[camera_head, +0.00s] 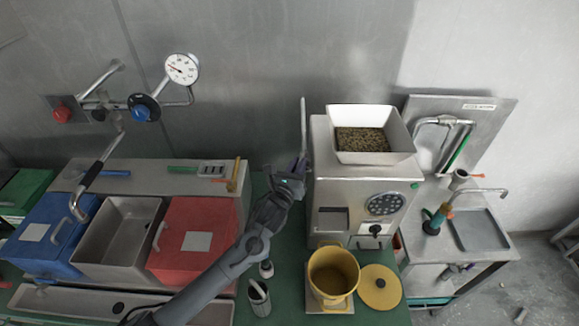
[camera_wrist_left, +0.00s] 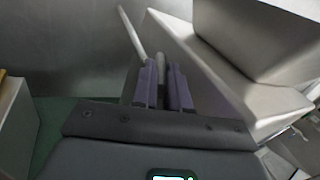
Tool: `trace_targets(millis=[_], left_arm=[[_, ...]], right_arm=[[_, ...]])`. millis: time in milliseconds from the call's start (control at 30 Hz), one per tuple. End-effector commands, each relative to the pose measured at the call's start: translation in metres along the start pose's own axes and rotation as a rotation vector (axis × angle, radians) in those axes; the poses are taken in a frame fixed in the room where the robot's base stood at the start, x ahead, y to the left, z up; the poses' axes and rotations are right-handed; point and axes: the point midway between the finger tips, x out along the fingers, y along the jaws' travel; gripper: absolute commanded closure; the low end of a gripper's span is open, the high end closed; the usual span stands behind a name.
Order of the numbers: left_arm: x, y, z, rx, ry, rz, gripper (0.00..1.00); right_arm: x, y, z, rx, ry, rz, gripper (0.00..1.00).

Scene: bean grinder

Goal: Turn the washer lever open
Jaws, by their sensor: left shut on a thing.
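A thin pale grey lever (camera_head: 303,118) stands nearly upright at the left side of the grinder machine (camera_head: 335,180). My left gripper (camera_head: 301,163) is shut on the lower part of this lever, close to the machine's left wall. In the left wrist view the purple fingers (camera_wrist_left: 162,84) are closed around the lever (camera_wrist_left: 132,35), which slants up and left out of them. The lever's lower end is hidden by the gripper. I cannot tell how it joins the machine. My right gripper is not in view.
A white hopper of beans (camera_head: 363,140) tops the machine. A yellow pot (camera_head: 331,274) and its lid (camera_head: 380,287) are in front. Red (camera_head: 186,262) and blue (camera_head: 40,245) lidded bins are left. A sink unit (camera_head: 480,230) is right.

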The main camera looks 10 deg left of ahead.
Motion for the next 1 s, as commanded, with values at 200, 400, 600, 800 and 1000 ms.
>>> trace_targets(millis=[200,400,600,800,1000], left_arm=[[0.0,0.001,0.001,0.0,-0.002,0.001,1.0],[0.0,0.001,0.001,0.0,-0.001,0.0,0.61],[0.0,0.001,0.0,0.0,0.0,0.0,0.6],[-0.004,0.001,-0.001,0.001,0.001,0.0,0.6],[-0.024,0.001,-0.001,0.001,0.0,-0.001,0.6]], right_arm=[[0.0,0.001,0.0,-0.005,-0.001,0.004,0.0],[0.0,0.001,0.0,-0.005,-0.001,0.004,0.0],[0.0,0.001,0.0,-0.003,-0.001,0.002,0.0],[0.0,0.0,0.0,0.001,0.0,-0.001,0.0],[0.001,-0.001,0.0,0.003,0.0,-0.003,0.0]])
